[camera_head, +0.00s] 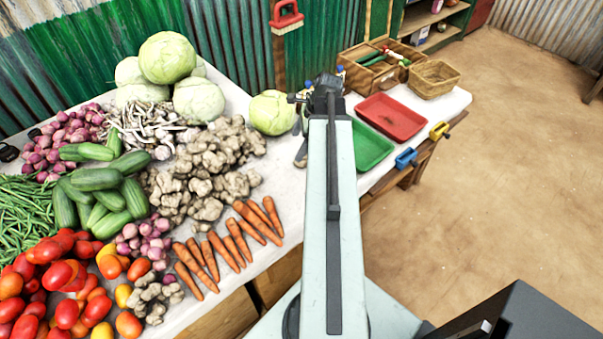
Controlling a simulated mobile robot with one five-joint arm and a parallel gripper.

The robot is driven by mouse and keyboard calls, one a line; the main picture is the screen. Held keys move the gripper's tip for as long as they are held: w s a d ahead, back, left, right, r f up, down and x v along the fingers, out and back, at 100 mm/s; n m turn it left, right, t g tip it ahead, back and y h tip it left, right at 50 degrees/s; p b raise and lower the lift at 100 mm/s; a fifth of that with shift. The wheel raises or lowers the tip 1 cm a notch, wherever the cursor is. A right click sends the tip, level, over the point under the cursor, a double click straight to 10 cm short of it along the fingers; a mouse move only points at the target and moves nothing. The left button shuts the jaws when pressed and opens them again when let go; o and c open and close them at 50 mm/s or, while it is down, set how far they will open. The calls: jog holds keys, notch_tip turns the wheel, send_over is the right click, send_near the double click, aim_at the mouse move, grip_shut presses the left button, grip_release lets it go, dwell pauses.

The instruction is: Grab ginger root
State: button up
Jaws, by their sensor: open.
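A large heap of knobbly beige ginger root (205,165) lies on the white-topped stall table, left of my arm. A smaller heap of similar pale roots (155,299) lies nearer, beside the tomatoes. My gripper (301,152) is at the far end of my pale arm, to the right of the large ginger heap and apart from it. It is open. My arm hides most of it, and I see nothing held in it.
Carrots (228,245) lie in front of the ginger, with cucumbers (102,190) to its left. A cabbage (271,112) stands between the ginger and my arm. Green (371,147) and red (391,117) trays lie right of my arm. The floor (500,180) at right is clear.

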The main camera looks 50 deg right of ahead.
jog(key=s+d+f+m+b, duration=0.1)
jog(key=f, duration=0.1)
jog(key=s+d+f+m+b, duration=0.1)
jog(key=d+f+m+b, duration=0.1)
jog(key=shift+s+d+t, duration=0.15)
jog(key=shift+d+t, duration=0.15)
jog(key=b+x, duration=0.4)
jog(key=x, duration=0.1)
jog(key=shift+w+a+b, duration=0.15)
jog(key=shift+w+b, duration=0.15)
jog(key=shift+b, duration=0.1)
jog(key=shift+r, duration=0.15)
jog(key=c, duration=1.4)
jog(key=shift+c, duration=0.2)
